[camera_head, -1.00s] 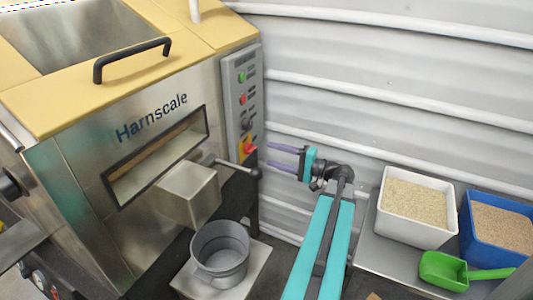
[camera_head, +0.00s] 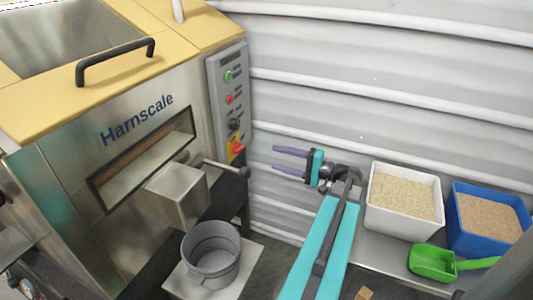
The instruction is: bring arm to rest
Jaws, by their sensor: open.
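My gripper (camera_head: 275,160) is at the end of my teal arm, right of the hopper machine's control panel. Its two purple fingers point left and stand apart with nothing between them. It is in free air in front of the corrugated wall, right of the black-knobbed lever (camera_head: 243,172) and apart from it. My arm reaches up from the bottom middle of the picture and bends at the wrist.
The Harnscale hopper machine (camera_head: 60,175) fills the left. A grey bucket (camera_head: 210,265) stands under its spout (camera_head: 178,195). On a shelf at right are a white bin (camera_head: 402,222), a blue bin (camera_head: 485,240) and a green scoop (camera_head: 433,263). The corrugated wall (camera_head: 380,100) is behind.

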